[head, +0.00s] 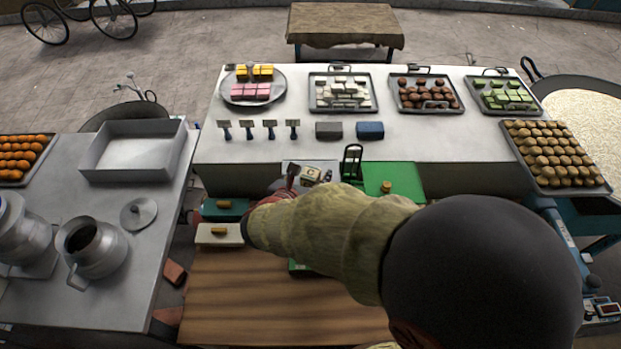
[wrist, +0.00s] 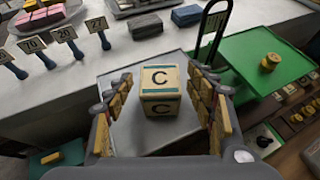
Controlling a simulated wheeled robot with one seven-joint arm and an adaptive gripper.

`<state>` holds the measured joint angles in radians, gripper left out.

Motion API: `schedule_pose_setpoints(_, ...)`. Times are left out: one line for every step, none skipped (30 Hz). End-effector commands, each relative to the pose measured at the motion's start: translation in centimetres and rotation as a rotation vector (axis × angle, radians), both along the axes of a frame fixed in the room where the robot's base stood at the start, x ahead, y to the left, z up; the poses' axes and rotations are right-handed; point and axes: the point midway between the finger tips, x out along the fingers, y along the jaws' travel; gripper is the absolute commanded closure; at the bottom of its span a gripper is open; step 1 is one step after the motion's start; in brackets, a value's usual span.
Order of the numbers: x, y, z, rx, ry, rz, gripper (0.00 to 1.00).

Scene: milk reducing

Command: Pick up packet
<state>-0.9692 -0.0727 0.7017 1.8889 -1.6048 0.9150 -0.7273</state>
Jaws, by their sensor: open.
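A cream, box-shaped packet (wrist: 160,92) marked with a black letter C sits on a pale grey metal plate (wrist: 122,138) in the wrist view. It also shows small in the head view (head: 311,174), on the plate beside a black upright handle. My gripper (wrist: 162,86) is open, with its yellow-padded fingers to the left and right of the packet. A gap shows on each side, so the fingers appear apart from it. In the head view, the sleeved arm and dark round head hide much of the area in front of the plate.
A black upright handle (head: 352,163) and a green board (head: 405,180) with a small brass weight stand right of the packet. Price signs (head: 248,128) and two small boxes (head: 369,131) are behind. Trays of sweets line the white counter (head: 430,146).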

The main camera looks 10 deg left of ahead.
Motion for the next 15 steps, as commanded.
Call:
schedule_pose_setpoints(-0.01, 0.00, 0.00, 0.000, 0.000, 0.000, 0.45)
schedule_pose_setpoints(-0.02, 0.00, 0.01, 0.000, 0.000, 0.000, 0.46)
schedule_pose_setpoints(-0.02, 0.00, 0.00, 0.000, 0.000, 0.000, 0.49)
schedule_pose_setpoints(-0.03, -0.01, 0.01, 0.000, 0.000, 0.000, 0.50)
schedule_pose_setpoints(-0.03, -0.01, 0.01, 0.000, 0.000, 0.000, 0.52)
schedule_pose_setpoints(-0.03, -0.01, 0.01, 0.000, 0.000, 0.000, 0.54)
schedule_pose_setpoints(-0.03, -0.01, 0.01, 0.000, 0.000, 0.000, 0.56)
schedule_pose_setpoints(-0.04, 0.00, 0.01, 0.000, 0.000, 0.000, 0.58)
schedule_pose_setpoints(-0.04, 0.00, 0.01, 0.000, 0.000, 0.000, 0.60)
schedule_pose_setpoints(-0.04, 0.00, 0.01, 0.000, 0.000, 0.000, 0.62)
schedule_pose_setpoints(-0.04, 0.00, 0.01, 0.000, 0.000, 0.000, 0.63)
schedule_pose_setpoints(-0.05, 0.00, 0.00, 0.000, 0.000, 0.000, 0.66)
schedule_pose_setpoints(-0.04, 0.00, 0.01, 0.000, 0.000, 0.000, 0.67)
schedule_pose_setpoints(-0.04, 0.00, 0.01, 0.000, 0.000, 0.000, 0.69)
schedule_pose_setpoints(-0.05, 0.00, 0.00, 0.000, 0.000, 0.000, 0.71)
